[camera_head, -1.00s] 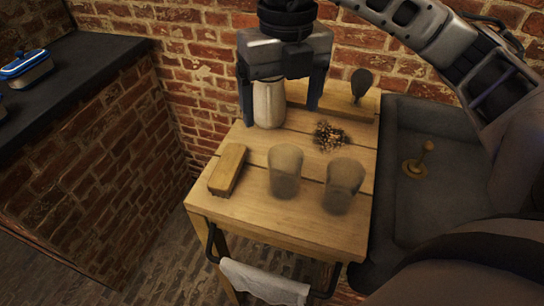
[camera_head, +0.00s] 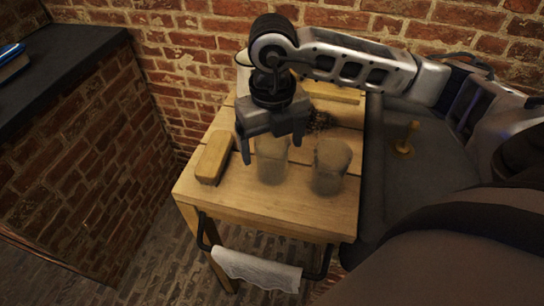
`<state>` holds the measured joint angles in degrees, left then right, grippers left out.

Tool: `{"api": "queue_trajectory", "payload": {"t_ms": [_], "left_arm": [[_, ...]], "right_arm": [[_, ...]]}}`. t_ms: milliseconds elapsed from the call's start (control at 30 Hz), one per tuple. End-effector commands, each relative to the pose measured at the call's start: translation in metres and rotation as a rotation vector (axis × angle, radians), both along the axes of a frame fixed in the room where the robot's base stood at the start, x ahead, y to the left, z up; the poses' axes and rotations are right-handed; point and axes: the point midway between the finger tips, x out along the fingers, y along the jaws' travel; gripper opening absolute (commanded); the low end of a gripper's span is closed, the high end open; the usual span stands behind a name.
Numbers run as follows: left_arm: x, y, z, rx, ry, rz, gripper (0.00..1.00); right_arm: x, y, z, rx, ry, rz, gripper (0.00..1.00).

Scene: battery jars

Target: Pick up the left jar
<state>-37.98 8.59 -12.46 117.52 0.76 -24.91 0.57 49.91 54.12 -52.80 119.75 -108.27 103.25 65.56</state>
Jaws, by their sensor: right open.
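Two frosted glass jars stand upright on the wooden table (camera_head: 300,218). The left jar (camera_head: 272,163) is near the table's middle, and the right jar (camera_head: 331,166) stands a little to its right. My right gripper (camera_head: 272,152) is open, reaching down over the left jar from the back. Its fingers show to the left and right of the jar's upper part; I cannot tell if they touch it. The gripper body hides part of the jar's rim. My left gripper is not in view.
A wooden block (camera_head: 213,157) lies at the table's left. A dark granular pile (camera_head: 320,121) lies behind the jars. A white container (camera_head: 243,72) stands at the back, mostly hidden by my arm. A dark sink (camera_head: 408,195) adjoins on the right. A white towel (camera_head: 256,270) hangs at the front.

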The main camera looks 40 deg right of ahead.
Motion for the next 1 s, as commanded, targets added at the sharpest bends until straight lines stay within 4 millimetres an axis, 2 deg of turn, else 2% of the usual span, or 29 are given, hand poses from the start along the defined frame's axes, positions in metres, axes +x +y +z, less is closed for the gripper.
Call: {"api": "queue_trajectory", "payload": {"t_ms": [133,367,400,567,600,1000], "left_arm": [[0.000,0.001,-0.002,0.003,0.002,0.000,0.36],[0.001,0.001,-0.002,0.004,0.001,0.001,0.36],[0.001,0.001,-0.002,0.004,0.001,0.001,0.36],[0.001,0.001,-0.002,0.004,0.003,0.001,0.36],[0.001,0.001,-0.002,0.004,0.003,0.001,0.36],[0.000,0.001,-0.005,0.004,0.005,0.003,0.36]], "right_arm": [[0.000,0.000,-0.016,0.000,0.002,-0.001,0.84],[0.000,0.001,-0.018,0.002,0.000,0.001,0.84],[0.000,0.001,-0.018,0.002,0.000,0.001,0.82],[0.000,0.001,-0.018,0.002,0.000,0.001,0.37],[0.000,0.001,-0.018,0.002,0.000,0.001,0.34],[0.001,0.001,-0.011,0.001,-0.003,0.000,0.34]]}}
